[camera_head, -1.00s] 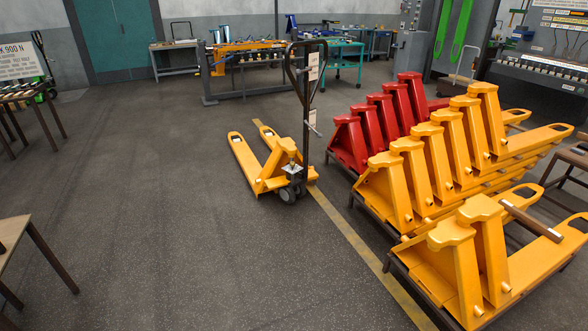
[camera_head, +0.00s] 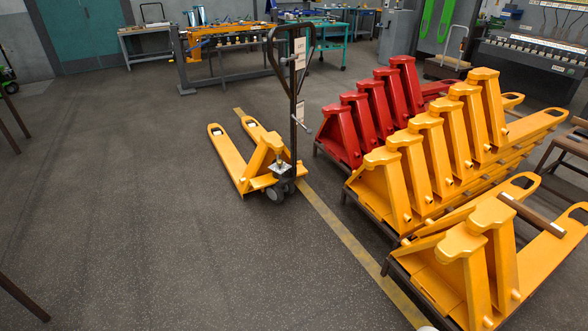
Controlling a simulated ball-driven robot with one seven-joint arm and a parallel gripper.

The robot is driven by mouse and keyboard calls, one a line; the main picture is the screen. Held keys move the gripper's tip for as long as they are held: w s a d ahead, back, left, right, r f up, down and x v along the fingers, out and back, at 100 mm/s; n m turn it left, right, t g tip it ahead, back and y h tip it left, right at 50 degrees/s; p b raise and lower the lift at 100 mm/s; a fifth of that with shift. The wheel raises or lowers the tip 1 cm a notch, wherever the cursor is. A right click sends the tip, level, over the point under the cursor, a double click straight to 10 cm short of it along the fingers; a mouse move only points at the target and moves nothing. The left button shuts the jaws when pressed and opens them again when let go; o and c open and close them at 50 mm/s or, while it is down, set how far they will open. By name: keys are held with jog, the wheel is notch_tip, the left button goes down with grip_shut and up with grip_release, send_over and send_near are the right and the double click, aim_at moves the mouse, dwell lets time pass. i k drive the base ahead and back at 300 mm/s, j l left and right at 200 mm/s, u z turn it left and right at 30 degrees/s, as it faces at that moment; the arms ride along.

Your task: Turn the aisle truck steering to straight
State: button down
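The aisle truck is a yellow pallet truck (camera_head: 258,167) standing on the floor left of the fork frames. Its two forks point away from me, toward the upper left. Its black handle (camera_head: 291,95) stands upright with a loop at the top and white tags on it. The steering wheels (camera_head: 280,189) sit at the near end under the handle; their exact angle is hard to tell. My gripper does not show in this view.
Yellow fork frames (camera_head: 430,165) and red fork frames (camera_head: 368,118) stand in rows at the right, with another yellow frame (camera_head: 478,255) nearer. A yellow floor line (camera_head: 340,234) runs beside them. Open floor (camera_head: 130,220) lies left. Workbenches (camera_head: 335,35) line the back.

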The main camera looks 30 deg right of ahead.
aim_at(280, 180)
jog(key=i+l+z, duration=0.2)
jog(key=i, duration=0.6)
jog(key=i+l+z, duration=0.2)
jog(key=i, duration=0.6)
jog(key=i+j+z, duration=0.2)
jog(key=i, duration=0.55)
jog(key=i+j+z, duration=0.2)
jog(key=i, duration=0.6)
jog(key=l, duration=0.1)
